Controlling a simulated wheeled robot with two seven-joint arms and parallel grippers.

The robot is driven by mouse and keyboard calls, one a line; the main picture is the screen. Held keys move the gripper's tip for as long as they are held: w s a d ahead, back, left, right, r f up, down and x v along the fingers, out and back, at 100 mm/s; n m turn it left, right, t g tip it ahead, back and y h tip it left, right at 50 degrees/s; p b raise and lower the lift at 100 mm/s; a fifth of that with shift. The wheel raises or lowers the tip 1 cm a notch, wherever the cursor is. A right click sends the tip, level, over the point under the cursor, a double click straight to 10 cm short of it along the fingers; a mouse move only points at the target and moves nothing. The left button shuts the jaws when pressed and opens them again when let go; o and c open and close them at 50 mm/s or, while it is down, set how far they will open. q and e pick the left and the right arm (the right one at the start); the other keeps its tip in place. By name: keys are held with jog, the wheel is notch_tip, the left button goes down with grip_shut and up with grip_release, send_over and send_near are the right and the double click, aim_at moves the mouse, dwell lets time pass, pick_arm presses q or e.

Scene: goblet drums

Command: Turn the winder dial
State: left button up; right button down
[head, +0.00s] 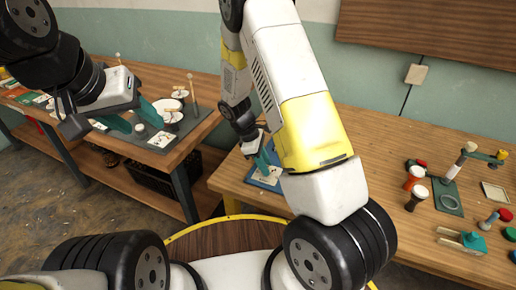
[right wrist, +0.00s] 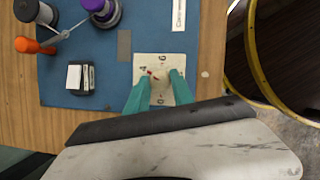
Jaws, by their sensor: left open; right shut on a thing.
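The winder dial is a pale knob with a red pointer mark (right wrist: 153,76) on a square white plate with printed digits (right wrist: 165,60). The plate lies on a blue mat, seen in the right wrist view. My right gripper (right wrist: 159,80) has its two teal fingers on either side of the knob and is shut on it. In the head view my right gripper (head: 266,158) is over the blue mat, partly hidden by my arm. My left gripper (head: 134,116) is open and empty at the left, above the other table.
The blue mat (right wrist: 70,75) also holds an orange-handled tool (right wrist: 28,45), a purple spool (right wrist: 100,10) and a small black-and-white box (right wrist: 82,78). Goblet-shaped drums (head: 415,195) and a green stand (head: 448,198) are on the right table. The table's middle is mostly clear.

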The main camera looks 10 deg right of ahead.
jog(key=m, duration=0.2)
jog(key=m+g+y, duration=0.1)
jog(key=m, duration=0.2)
jog(key=shift+w+d+m+g+y, duration=0.1)
jog(key=shift+w+m+g+y, duration=0.2)
jog(key=shift+m+g, duration=0.1)
jog(key=m+y, duration=0.1)
jog(key=m, duration=0.4)
jog(key=shift+d+m+g+y, duration=0.15)
jog(key=shift+m+g+y, duration=0.15)
jog(key=shift+g+y, duration=0.1)
jog(key=c, duration=1.1)
grip_release()
jog(key=v, duration=0.7)
jog(key=shift+w+r, duration=0.2)
jog(key=shift+r, duration=0.15)
